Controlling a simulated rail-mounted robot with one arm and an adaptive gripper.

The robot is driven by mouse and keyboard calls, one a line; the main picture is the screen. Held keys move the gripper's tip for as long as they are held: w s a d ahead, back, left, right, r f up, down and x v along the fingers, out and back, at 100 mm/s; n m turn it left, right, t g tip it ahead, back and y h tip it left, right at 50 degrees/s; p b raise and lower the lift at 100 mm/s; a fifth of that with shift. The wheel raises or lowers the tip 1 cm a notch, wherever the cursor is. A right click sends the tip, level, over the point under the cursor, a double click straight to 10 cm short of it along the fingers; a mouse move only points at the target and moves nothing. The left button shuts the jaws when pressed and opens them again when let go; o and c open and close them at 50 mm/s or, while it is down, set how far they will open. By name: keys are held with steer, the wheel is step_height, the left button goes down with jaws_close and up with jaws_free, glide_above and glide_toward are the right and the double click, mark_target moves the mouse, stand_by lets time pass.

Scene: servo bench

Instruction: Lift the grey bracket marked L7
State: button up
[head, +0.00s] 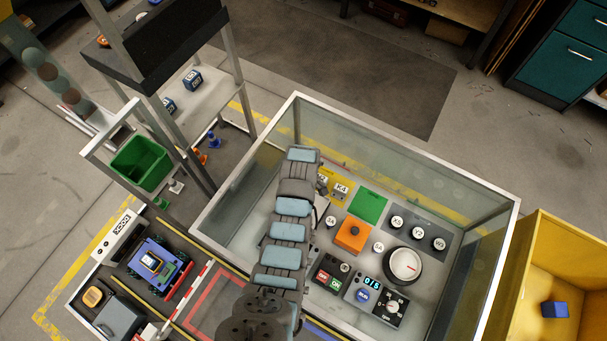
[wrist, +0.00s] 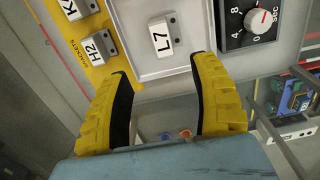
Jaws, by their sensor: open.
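The grey bracket marked L7 (wrist: 162,38) shows in the wrist view, with a white label on its face. It sits on a pale grey panel, just beyond my fingertips and roughly centred between them. My gripper (wrist: 161,70) has two yellow fingers with black inner pads. They are spread apart, with nothing between them but a view of the panel edge and the floor. The bracket stands clear of both fingers. In the head view my arm hides my gripper, and I cannot make out the L7 bracket there.
Brackets marked H2 (wrist: 98,46) and K (wrist: 76,8) sit on a yellow strip left of L7. A black dial unit (wrist: 259,20) is close on the right. Glass walls (head: 410,155) enclose the bench. An orange button block (head: 352,235) and a round gauge (head: 404,265) stand inside.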

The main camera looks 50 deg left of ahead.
steer(key=shift+f+b, duration=1.15)
steer(key=shift+f, duration=2.85)
step_height(320, 180, down, 3)
steer(key=shift+s+f+b, duration=0.1)
steer(key=shift+s+b, duration=0.05)
steer(key=shift+b, duration=0.8)
steer(key=shift+f+b, duration=0.4)
steer(key=shift+f, duration=0.55)
